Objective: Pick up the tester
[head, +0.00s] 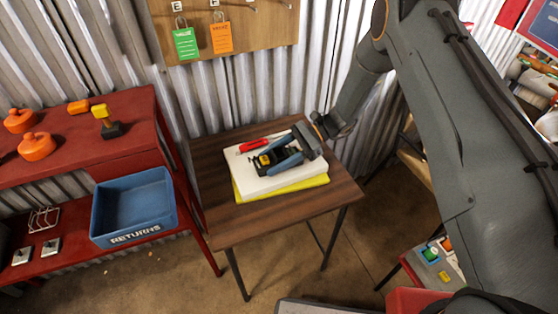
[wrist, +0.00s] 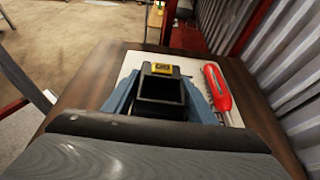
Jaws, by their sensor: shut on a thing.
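The tester (head: 265,163), a black boxy thing with a yellow patch, is at the white and yellow stack on the small wooden table. In the wrist view the tester (wrist: 162,88) sits between the blue fingers, its yellow label at the far end. My gripper (head: 275,160) is shut on it, with a blue finger along each side. The fingers also show in the wrist view (wrist: 163,100). The tester is low over the white top (head: 300,183); I cannot tell whether it touches it. The gripper body hides its near end.
A red-handled tool (head: 254,145) lies on the white top, close beside the tester. The wooden table (head: 225,226) has bare room around the stack. A red shelf unit (head: 130,105) with a blue RETURNS bin (head: 135,205) stands left. Corrugated wall is behind.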

